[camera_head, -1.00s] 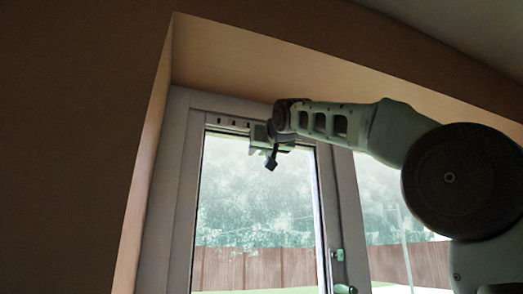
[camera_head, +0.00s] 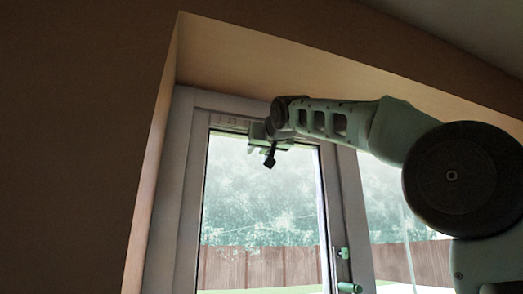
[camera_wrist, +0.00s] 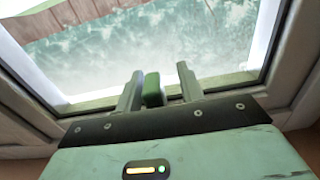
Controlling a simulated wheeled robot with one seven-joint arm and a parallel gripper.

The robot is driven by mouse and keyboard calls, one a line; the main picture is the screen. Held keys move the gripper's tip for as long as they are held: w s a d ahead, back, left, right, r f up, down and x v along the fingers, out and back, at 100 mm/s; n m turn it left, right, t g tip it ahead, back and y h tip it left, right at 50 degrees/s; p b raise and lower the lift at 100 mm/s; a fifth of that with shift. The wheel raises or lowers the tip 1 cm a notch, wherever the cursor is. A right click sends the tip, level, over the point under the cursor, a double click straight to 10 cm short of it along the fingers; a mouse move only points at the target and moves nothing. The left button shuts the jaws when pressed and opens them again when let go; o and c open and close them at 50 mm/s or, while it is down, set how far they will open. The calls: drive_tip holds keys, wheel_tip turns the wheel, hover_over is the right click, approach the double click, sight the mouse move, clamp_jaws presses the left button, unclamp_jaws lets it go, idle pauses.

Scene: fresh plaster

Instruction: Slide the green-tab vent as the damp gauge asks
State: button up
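The vent (camera_head: 228,122) is a pale strip along the top of the window sash in the head view. Its slots show only faintly there. My gripper (camera_head: 258,133) is up at this strip, near its right part, and hides what lies behind it. In the wrist view the green tab (camera_wrist: 152,89) stands between the two fingers of my gripper (camera_wrist: 160,88). The tab is close to the left finger, and a clear gap shows to the right finger. I cannot tell whether the left finger touches it. No damp gauge can be made out.
The window sash (camera_head: 187,190) sits in a deep recess, with the lintel (camera_head: 300,75) close above my arm. A green window handle (camera_head: 347,286) is at the lower right of the sash. Free room lies in front of the glass below the vent.

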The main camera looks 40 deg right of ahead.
drive_tip(key=b+v, duration=0.6)
drive_tip(key=v, duration=1.1)
drive_tip(key=shift+s+b, duration=0.25)
drive_tip(key=shift+b, duration=0.15)
drive_tip(key=shift+w, duration=0.1)
